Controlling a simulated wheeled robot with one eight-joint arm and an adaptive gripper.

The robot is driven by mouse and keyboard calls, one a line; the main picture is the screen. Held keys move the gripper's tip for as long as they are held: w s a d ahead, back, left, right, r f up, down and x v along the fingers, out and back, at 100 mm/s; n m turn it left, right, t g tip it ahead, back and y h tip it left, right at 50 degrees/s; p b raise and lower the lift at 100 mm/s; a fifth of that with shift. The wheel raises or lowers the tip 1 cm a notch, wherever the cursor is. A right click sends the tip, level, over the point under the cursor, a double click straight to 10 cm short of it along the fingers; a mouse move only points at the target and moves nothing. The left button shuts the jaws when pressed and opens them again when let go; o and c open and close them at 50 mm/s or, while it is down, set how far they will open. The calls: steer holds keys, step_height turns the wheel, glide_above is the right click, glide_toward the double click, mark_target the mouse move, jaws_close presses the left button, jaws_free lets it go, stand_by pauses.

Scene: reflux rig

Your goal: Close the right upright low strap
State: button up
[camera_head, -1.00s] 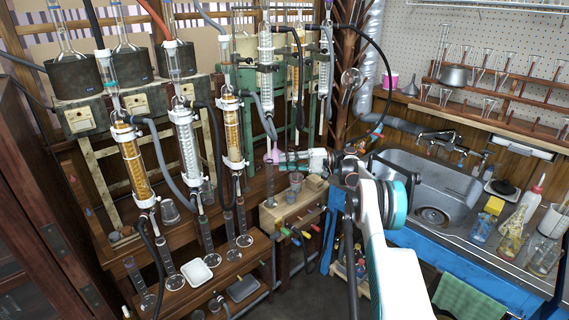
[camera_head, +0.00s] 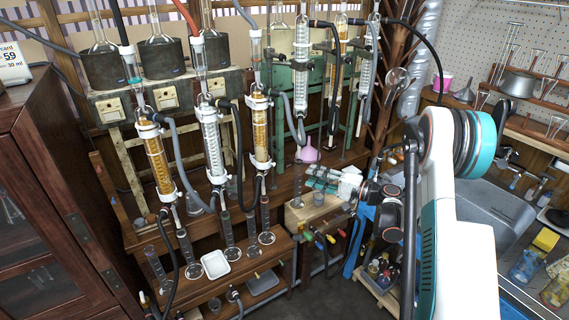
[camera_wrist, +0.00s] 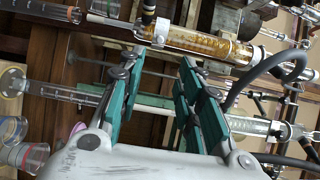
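Upright glass condensers stand at the back: a clear one (camera_head: 301,70), an amber one (camera_head: 339,50) and a clear one at the right (camera_head: 367,75). Tilted condensers stand in front, including an amber one (camera_head: 260,130). White bands circle several of them; I cannot tell which band is the named strap or whether it is open. My gripper (camera_head: 318,180) is near the pink funnel, below the upright condensers. In the wrist view its teal fingers (camera_wrist: 160,65) are apart with nothing held. Beyond them lies an amber condenser (camera_wrist: 210,45) with a white collar (camera_wrist: 162,30).
A pink funnel (camera_head: 308,152) is close to my gripper. A wooden block stand (camera_head: 300,218) is below it. Hoses (camera_head: 282,95) hang between the condensers. A cabinet (camera_head: 60,190) is at the left, a sink at the right.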

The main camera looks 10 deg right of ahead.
steer(key=b, duration=0.4)
glide_toward(266, 165)
steer(key=w, duration=0.1)
steer(key=w+a, duration=0.1)
steer(key=w, duration=0.1)
steer(key=w+a, duration=0.1)
steer(key=w, duration=0.1)
steer(key=shift+w+a+f, duration=0.2)
steer(key=shift+a+f, duration=0.05)
steer(key=shift+f, duration=0.05)
steer(key=shift+c, duration=0.6)
jaws_close()
